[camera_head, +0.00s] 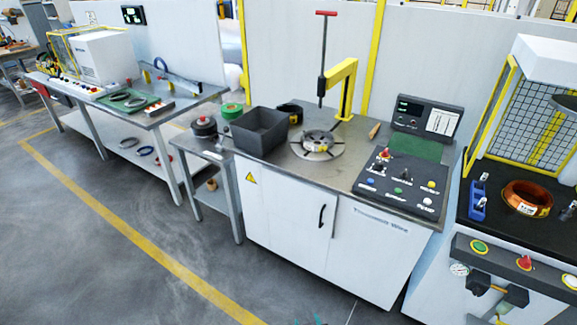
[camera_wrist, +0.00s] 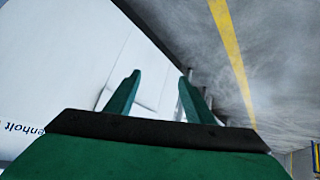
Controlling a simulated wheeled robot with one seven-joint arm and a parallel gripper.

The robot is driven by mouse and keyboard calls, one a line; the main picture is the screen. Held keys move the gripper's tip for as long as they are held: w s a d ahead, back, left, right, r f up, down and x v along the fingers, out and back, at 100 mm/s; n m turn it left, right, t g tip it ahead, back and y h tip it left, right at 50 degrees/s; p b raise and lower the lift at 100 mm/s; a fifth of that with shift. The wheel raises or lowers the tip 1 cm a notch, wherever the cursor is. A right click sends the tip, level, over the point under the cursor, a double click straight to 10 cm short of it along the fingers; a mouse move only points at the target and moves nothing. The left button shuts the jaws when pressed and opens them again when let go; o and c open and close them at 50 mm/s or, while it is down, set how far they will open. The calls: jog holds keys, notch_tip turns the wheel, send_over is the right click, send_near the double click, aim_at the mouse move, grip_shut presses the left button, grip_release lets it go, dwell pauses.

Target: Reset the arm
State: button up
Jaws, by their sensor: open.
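My gripper (camera_wrist: 158,95) shows in the wrist view with two green fingers standing apart and nothing between them. Beyond the fingers are a white cabinet front and the grey floor. In the head view, only small teal tips show at the bottom edge, and I cannot tell which part of my arm they belong to. The wrapping station (camera_head: 300,222) stands in the middle of the head view, with a round turntable (camera_head: 318,146) on its steel top. My gripper is apart from the station's top and holds nothing.
A yellow post with a red-handled rod (camera_head: 323,55) rises behind the turntable. A dark grey bin (camera_head: 259,131) and a button panel (camera_head: 400,187) share the top. A copper coil (camera_head: 527,198) lies on the right-hand machine. Open floor with a yellow line (camera_head: 130,232) lies left.

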jog(key=s+a+r+m+t+h, duration=0.1)
jog(key=s+a+r, duration=0.3)
jog(key=s, duration=0.7)
jog(key=s+a+r+m+t, duration=0.2)
jog(key=s+r, duration=0.3)
jog(key=s, duration=0.6)
jog(key=s+r+t, duration=0.1)
jog(key=s+r, duration=0.5)
jog(key=r, duration=0.4)
jog(key=s+r+t, duration=0.2)
jog(key=s+r, duration=0.5)
jog(key=r, duration=0.4)
jog(key=shift+s+a+r, duration=0.25)
jog(key=shift+a, duration=0.1)
jog(key=shift+c, duration=0.2)
